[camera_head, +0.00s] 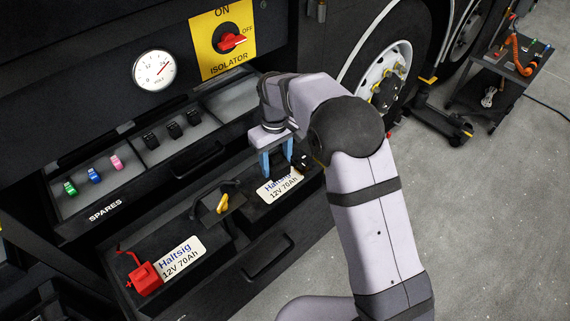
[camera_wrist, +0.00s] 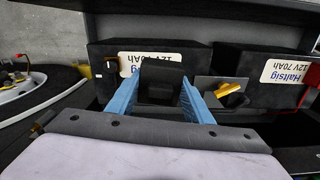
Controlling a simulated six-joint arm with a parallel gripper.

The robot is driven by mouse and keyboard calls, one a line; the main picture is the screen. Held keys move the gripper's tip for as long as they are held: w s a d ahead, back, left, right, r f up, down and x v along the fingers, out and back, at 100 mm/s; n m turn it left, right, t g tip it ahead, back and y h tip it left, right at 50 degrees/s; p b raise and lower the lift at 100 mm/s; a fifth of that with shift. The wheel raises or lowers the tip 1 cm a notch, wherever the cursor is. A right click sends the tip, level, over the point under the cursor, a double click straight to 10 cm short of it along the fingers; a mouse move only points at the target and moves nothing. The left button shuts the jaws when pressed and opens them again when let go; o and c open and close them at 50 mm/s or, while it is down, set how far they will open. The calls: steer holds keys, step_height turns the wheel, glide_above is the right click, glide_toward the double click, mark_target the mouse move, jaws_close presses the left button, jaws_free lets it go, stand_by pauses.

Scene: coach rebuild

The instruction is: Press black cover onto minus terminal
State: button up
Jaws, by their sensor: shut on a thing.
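My gripper (camera_head: 277,164), with two blue fingers, is over the right-hand battery, near its label. In the wrist view its fingers (camera_wrist: 160,84) are shut on a black block-like cover (camera_wrist: 162,77). In the head view the fingers mostly hide this cover. A small dark post with a pale mark, seemingly the minus terminal (camera_head: 302,162), stands at the battery's far right corner. It also shows in the wrist view, left of the fingers (camera_wrist: 110,67). The held cover is apart from it, to one side. Whether the cover touches the battery top cannot be told.
The left battery has a red cover (camera_head: 146,277) at its plus end. A yellow piece (camera_head: 222,203) and a black cable lie between the batteries. Behind is the spares tray (camera_head: 101,207) with coloured and black parts. A gauge (camera_head: 153,70) and isolator switch (camera_head: 232,41) are above.

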steer(key=d+f+m+p, duration=0.1)
steer(key=d+f+p, duration=0.15)
steer(key=d, duration=0.25)
steer(key=p, duration=0.3)
glide_above(302, 163)
steer(key=shift+s+n, duration=0.1)
steer(key=shift+n, duration=0.2)
steer(key=shift+w+r, duration=0.2)
steer(key=shift+r, duration=0.05)
steer(key=shift+r+n, duration=0.1)
steer(key=shift+n, duration=0.4)
steer(key=shift+s+n, duration=0.1)
steer(key=shift+n, duration=0.2)
steer(key=shift+f+b, duration=0.25)
steer(key=shift+b, duration=0.05)
steer(key=shift+f+b, duration=2.15)
steer(key=shift+f, duration=1.2)
